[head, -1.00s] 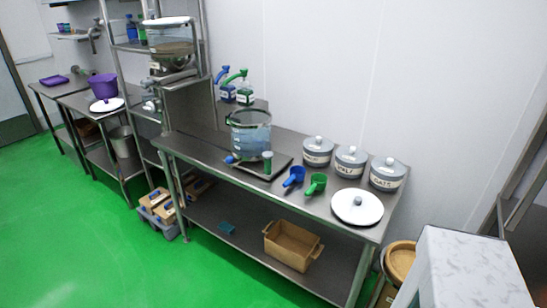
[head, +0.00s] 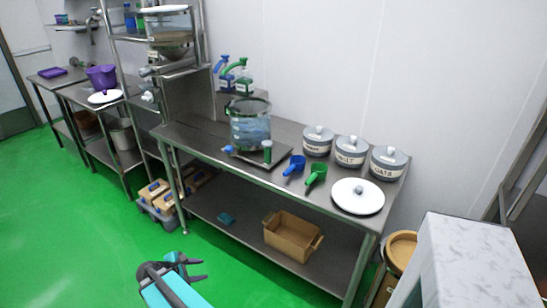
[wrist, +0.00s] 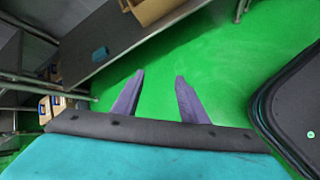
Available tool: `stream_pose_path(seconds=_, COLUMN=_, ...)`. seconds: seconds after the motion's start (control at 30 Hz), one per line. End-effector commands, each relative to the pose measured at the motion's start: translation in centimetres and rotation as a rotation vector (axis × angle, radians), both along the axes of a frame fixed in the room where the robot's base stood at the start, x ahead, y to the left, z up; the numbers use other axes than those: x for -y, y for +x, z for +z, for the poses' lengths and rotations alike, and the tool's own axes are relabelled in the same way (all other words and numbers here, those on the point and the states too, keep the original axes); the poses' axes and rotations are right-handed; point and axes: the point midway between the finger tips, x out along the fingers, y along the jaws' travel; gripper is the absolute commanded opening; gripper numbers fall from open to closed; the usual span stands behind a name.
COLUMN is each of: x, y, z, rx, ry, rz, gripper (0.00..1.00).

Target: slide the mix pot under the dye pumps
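The mix pot (head: 249,126) is a large clear vessel with a dark rim and bluish contents. It stands upright on a dark tray (head: 283,154) on the steel table. The dye pumps are a blue-topped bottle (head: 224,78) and a green-topped bottle (head: 243,82) on a raised shelf behind the pot, near the wall. My gripper (head: 205,269) is low in front of the table, over the green floor and well apart from the pot. In the wrist view its two purple-grey fingers (wrist: 157,78) are spread, with nothing between them.
A blue scoop (head: 295,165), a green scoop (head: 316,175), a white lid (head: 358,196) and several labelled jars (head: 351,151) stand right of the pot. A wooden crate (head: 292,237) is on the lower shelf. A marble-topped block (head: 470,260) is at lower right.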

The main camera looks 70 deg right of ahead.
Motion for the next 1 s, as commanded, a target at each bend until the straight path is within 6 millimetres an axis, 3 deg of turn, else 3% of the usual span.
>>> stream_pose_path(seconds=0.03, x=2.7, y=0.1, z=1.5, rx=-0.018, ry=-0.043, rz=0.024, gripper=0.39)
stream_pose_path(seconds=0.1, x=6.1, y=0.0, z=3.9, rx=-0.058, ry=-0.106, rz=0.068, gripper=0.39)
stream_pose_path(seconds=0.3, x=15.2, y=-1.6, z=11.5, rx=-0.215, ry=-0.282, rz=0.171, gripper=0.39)
stream_pose_path(seconds=0.6, x=26.3, y=-6.7, z=24.1, rx=-0.549, ry=-0.508, rz=0.256, gripper=0.39)
stream_pose_path(seconds=0.8, x=30.1, y=-9.7, z=30.1, rx=-0.74, ry=-0.586, rz=0.274, gripper=0.39)
stream_pose_path(seconds=1.0, x=31.1, y=-10.7, z=32.2, rx=-0.808, ry=-0.608, rz=0.278, gripper=0.39)
